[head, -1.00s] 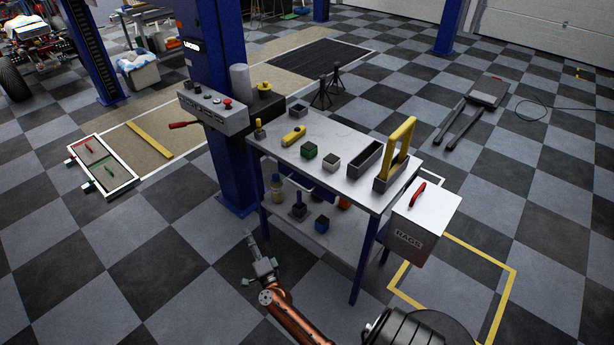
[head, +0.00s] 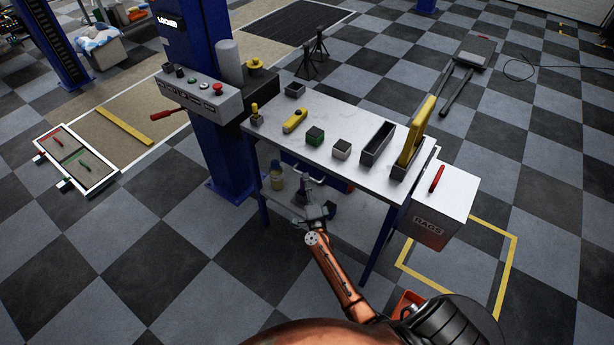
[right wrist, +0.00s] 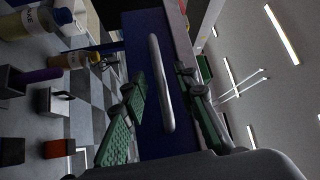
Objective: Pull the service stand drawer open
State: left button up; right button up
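The service stand (head: 325,165) has a pale metal top and blue legs. Its blue drawer (head: 337,180) is under the top, partly hidden by the top and my arm; how far it stands open is hard to tell. In the right wrist view the blue drawer front (right wrist: 146,50) carries a silver bar handle (right wrist: 160,80). My right gripper (head: 312,190) is open in front of the drawer. Its green-padded fingers (right wrist: 161,84) lie on either side of the handle, with visible gaps; no grip on it shows. My left gripper is out of view.
A lower shelf (head: 350,218) holds bottles and small containers below the drawer. A rags box (head: 447,205) hangs at the stand's right end. A blue lift post (head: 225,150) with a control box (head: 203,92) stands to the left. Front floor is open.

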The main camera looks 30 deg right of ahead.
jog(key=shift+x, duration=1.1)
jog(key=shift+w+d, duration=0.35)
jog(key=shift+w, duration=0.05)
grip_shut()
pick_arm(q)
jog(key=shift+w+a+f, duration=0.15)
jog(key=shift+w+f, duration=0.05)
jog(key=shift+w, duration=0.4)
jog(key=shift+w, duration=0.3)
pick_arm(e)
jog(key=shift+s, duration=0.1)
